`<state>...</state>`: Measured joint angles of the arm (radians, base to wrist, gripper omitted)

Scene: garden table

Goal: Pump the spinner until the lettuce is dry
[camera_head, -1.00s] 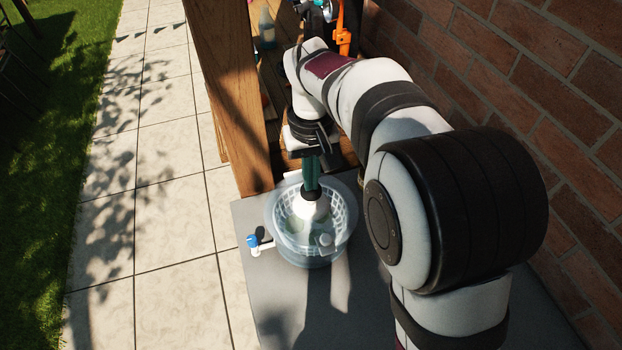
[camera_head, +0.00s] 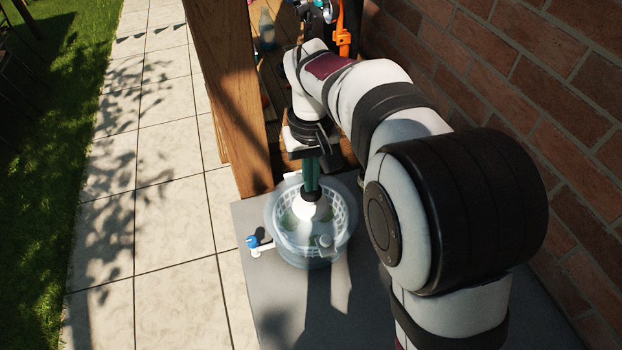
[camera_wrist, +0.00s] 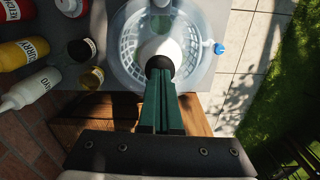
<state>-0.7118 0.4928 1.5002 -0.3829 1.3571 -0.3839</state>
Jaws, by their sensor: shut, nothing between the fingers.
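The salad spinner (camera_head: 284,246) is a clear bowl with a white slotted basket, standing on the grey table top. Its pale dome with a dark knob (camera_wrist: 159,66) sits at the middle, and green patches of lettuce (camera_head: 290,221) show through the basket. My gripper (camera_head: 311,190) points straight down over the middle of the spinner. Its green fingers are together, with the tips at the dark knob; the wrist view also shows the fingers (camera_wrist: 160,85) there. Whether the tips press on the knob or only touch it, I cannot tell.
A blue-capped tap (camera_head: 253,242) sticks out at the spinner's left. In the wrist view, a yellow bottle (camera_wrist: 22,52), a white bottle (camera_wrist: 30,88) and jars (camera_wrist: 82,50) stand beside the spinner. A wooden post (camera_head: 232,90) and brick wall (camera_head: 530,80) bound the space.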

